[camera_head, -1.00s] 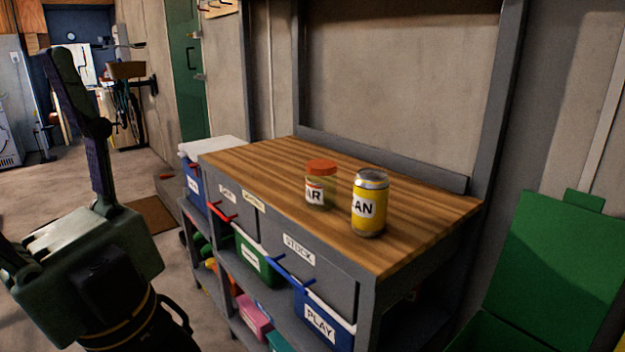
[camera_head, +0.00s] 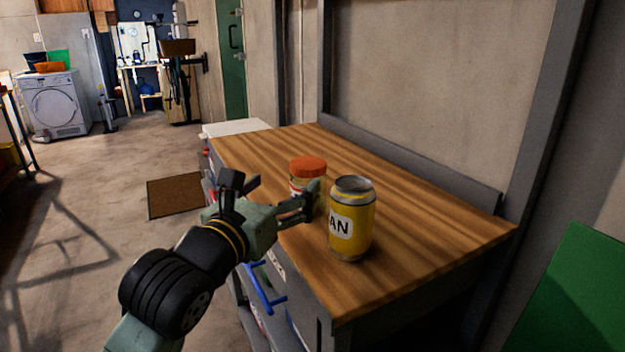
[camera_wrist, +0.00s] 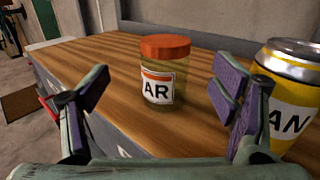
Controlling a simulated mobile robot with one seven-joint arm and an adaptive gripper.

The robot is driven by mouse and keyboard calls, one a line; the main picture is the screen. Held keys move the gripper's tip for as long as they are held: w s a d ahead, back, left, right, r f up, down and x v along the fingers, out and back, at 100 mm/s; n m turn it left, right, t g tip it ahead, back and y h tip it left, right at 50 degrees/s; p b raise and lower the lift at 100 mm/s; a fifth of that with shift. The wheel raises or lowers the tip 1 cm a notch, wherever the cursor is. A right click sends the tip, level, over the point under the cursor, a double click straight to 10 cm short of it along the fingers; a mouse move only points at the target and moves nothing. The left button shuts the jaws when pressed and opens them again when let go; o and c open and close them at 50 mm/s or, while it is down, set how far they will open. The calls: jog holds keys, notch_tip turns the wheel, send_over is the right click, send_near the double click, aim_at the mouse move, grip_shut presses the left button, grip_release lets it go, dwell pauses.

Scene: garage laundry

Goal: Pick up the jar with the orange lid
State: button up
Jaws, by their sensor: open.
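The jar with the orange lid (camera_head: 308,168) stands upright on the wooden bench top. In the head view my gripper partly covers its lower part. In the wrist view the jar (camera_wrist: 164,75) stands in full view ahead, between the two fingers, with a white label reading "AR". My gripper (camera_head: 305,203) is open and empty at the bench's front edge, on the near side of the jar. Its purple-padded fingers (camera_wrist: 160,92) are spread wide in the wrist view, with the jar beyond them, apart from both.
A yellow can (camera_head: 351,222) stands on the bench right of the jar, close to my right finger; it also shows in the wrist view (camera_wrist: 288,95). The wooden bench top (camera_head: 420,225) is otherwise clear. A grey ledge (camera_head: 430,170) runs along its back.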

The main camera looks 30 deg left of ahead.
aim_at(315, 158)
jog(key=w, duration=0.3)
jog(key=shift+w+a+p, duration=0.15)
jog(key=shift+w+p, duration=0.2)
jog(key=shift+p, duration=0.05)
jog(key=w, duration=0.1)
jog(key=w+p, duration=0.1)
jog(key=w, duration=0.1)
jog(key=w+r+p, duration=0.1)
jog(key=shift+w+a, duration=0.1)
jog(key=shift+w, duration=0.3)
jog(key=shift+w+f, duration=0.2)
jog(key=shift+w, duration=0.25)
jog(key=c, duration=1.4)
jog(key=shift+r, duration=0.1)
